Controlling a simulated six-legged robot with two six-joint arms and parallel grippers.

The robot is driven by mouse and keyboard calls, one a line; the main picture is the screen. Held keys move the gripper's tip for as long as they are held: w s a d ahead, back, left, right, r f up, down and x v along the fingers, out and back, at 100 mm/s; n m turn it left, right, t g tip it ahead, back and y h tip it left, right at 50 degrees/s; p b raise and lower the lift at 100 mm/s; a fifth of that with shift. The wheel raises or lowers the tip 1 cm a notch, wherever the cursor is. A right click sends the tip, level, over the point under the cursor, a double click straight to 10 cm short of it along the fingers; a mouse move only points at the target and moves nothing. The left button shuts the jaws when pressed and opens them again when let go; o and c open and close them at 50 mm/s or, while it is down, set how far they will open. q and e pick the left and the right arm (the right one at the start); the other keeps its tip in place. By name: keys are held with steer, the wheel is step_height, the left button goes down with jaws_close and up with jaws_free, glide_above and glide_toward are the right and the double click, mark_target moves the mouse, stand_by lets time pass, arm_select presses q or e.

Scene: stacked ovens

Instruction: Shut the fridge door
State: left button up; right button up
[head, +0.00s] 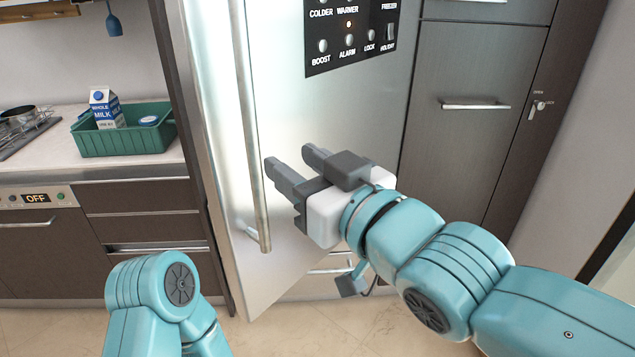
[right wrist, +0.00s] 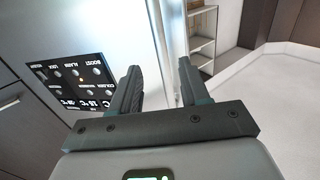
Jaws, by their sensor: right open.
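The silver fridge door (head: 290,100) stands ajar in the head view, its lower edge slanting out toward me. A long vertical bar handle (head: 250,130) runs near its left edge. A black control panel (head: 350,38) is on its upper part; it also shows in the right wrist view (right wrist: 75,80). My right gripper (head: 289,158) is open and empty in front of the door, just right of the handle's lower part. Its two fingers (right wrist: 157,75) show apart in the right wrist view, pointing toward the door's edge side. My left arm shows at lower left; its gripper is out of view.
A green crate (head: 125,142) with a milk carton (head: 105,110) sits on the counter at left. An oven (head: 40,240) is below a hob with a pan. Dark cabinets (head: 470,120) stand right of the fridge. Tiled floor (head: 350,325) shows below the door.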

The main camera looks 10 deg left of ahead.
steer(key=shift+v, duration=1.85)
steer(key=w+d+f+m+h+p, duration=0.25)
steer(key=w+d+f+h, duration=0.2)
steer(key=w+f, duration=0.55)
steer(key=w+d+f+m+g+h, duration=0.15)
steer(key=d+f, duration=0.25)
steer(key=f, duration=0.6)
steer(key=d+f+m+g+h, duration=0.1)
steer(key=d+f+m, duration=0.25)
steer(key=f, duration=0.75)
steer(key=s+d+f+m+g+h+p, duration=0.1)
steer(key=s+d+f+g, duration=0.1)
steer(key=s+d+f, duration=0.45)
steer(key=s+d+f+m+g+h+p, duration=0.1)
steer(key=s+f+m+g, duration=0.15)
steer(key=f, duration=0.75)
steer(key=s+d+f+m+g+h, duration=0.1)
steer(key=s+f+g, duration=0.3)
steer(key=s+f, duration=0.4)
steer(key=s, duration=0.7)
steer(key=shift+s, duration=0.3)
